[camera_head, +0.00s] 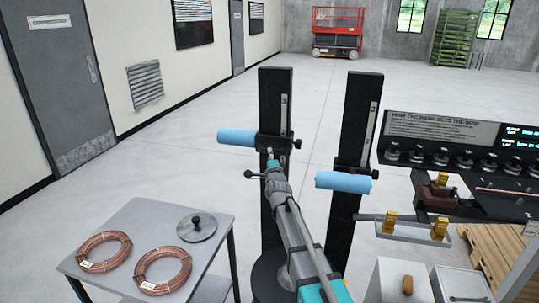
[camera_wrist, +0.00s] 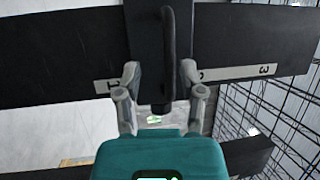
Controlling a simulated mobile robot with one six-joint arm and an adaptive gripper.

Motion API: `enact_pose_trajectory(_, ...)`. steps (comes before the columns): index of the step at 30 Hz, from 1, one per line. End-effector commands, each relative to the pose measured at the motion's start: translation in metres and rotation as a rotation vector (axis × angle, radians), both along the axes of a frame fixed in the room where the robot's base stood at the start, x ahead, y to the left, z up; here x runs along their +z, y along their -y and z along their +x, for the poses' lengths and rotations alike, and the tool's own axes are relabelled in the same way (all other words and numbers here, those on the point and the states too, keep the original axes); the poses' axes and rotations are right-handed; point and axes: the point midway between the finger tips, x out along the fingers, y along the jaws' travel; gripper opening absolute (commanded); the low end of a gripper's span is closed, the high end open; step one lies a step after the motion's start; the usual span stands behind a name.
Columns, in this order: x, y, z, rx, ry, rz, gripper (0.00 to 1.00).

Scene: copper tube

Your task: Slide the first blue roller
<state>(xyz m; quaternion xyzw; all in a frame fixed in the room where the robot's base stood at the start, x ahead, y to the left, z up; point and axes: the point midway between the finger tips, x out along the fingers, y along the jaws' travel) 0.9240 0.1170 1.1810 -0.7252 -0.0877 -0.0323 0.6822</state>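One blue roller (camera_head: 238,137) sticks out to the left from a black carriage on the left black post (camera_head: 274,100). A second blue roller (camera_head: 343,181) sits lower on the right black post (camera_head: 362,120). My gripper (camera_head: 271,156) is at the left post, just below and in front of that post's carriage. In the wrist view my gripper (camera_wrist: 160,72) has its two fingers apart, with a dark upright bar (camera_wrist: 168,60) between them. Gaps show beside the bar; I cannot tell whether a finger touches it. No blue roller shows in the wrist view.
A grey table (camera_head: 150,222) at the lower left holds two copper coils (camera_head: 104,251) and a round lid-like disc (camera_head: 197,227). A dark machine (camera_head: 455,150) with several small rollers stands at the right. The floor behind the posts is open.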

Motion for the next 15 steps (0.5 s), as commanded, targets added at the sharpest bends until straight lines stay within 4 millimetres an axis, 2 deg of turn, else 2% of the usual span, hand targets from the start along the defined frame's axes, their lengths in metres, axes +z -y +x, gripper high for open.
enact_pose_trajectory(1,-0.002,0.001,-0.011,0.000,0.000,0.001,0.51)
enact_pose_trajectory(15,-0.013,0.007,-0.076,0.000,0.001,0.001,0.51)
